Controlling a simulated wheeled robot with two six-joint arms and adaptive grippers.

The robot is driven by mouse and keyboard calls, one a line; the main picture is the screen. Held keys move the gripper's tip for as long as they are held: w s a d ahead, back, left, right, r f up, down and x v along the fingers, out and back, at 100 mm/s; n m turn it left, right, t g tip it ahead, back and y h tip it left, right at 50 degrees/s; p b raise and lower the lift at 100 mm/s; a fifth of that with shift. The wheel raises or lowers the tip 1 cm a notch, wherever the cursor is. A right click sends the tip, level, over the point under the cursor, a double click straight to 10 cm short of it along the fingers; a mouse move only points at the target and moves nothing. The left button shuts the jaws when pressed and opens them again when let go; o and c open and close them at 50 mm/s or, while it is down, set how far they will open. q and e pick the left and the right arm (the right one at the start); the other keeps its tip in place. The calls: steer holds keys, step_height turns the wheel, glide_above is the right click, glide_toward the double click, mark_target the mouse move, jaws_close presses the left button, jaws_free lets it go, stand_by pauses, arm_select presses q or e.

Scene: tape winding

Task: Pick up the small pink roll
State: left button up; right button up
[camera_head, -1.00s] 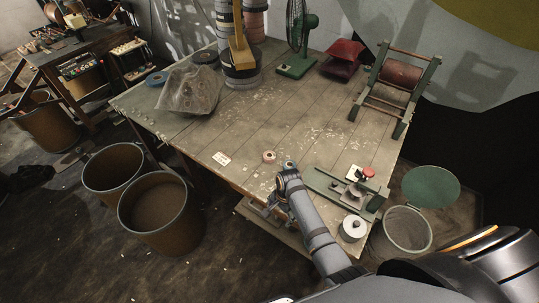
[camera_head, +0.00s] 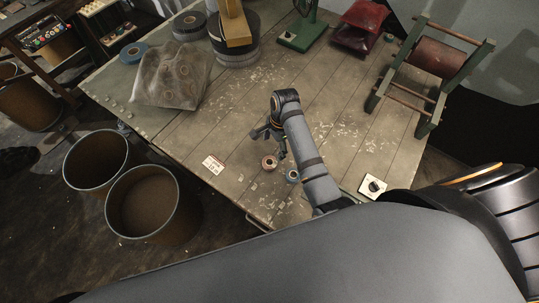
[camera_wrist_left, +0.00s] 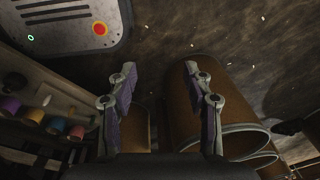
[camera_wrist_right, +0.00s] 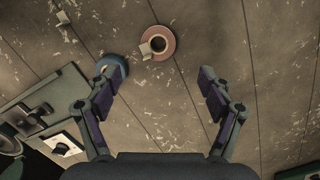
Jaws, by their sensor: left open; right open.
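The small pink roll (camera_head: 269,162) lies flat on the worktable near its front edge, with its hole facing up. In the right wrist view the pink roll (camera_wrist_right: 158,43) is ahead of the fingertips, centred between them, with a small pale tab on its left side. My right gripper (camera_head: 270,142) is open and empty above the table close to the roll; the right wrist view shows its spread fingers (camera_wrist_right: 157,75). A blue roll (camera_wrist_right: 112,68) is by the left fingertip. My left gripper (camera_wrist_left: 159,68) is open and empty over the floor.
A bench device with a white plate (camera_head: 372,187) is at the front right. A bagged lump (camera_head: 172,78), a green-based fan (camera_head: 302,36) and a wooden reel stand (camera_head: 438,58) are farther back. Bins (camera_head: 153,205) stand below the front edge. A white label (camera_head: 213,163) lies left of the roll.

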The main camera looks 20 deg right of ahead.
mark_target(269, 165)
steer(key=f, duration=0.3)
steer(key=shift+s+a+f, duration=0.35)
steer(key=shift+s, duration=0.05)
steer(key=shift+w+f, duration=0.2)
steer(key=shift+f, duration=0.05)
steer(key=shift+f+p, duration=0.5)
steer(key=shift+f, duration=0.1)
steer(key=f, duration=0.3)
steer(key=shift+s+a+f, duration=0.2)
steer(key=shift+a+f, duration=0.1)
steer(key=shift+a, duration=0.05)
steer(key=shift+w+f, duration=0.1)
steer(key=shift+f, duration=0.1)
arm_select(q)
steer(key=shift+a+r, duration=0.1)
steer(key=shift+r, duration=0.65)
arm_select(e)
steer(key=c, duration=1.3)
steer(key=shift+o, duration=0.2)
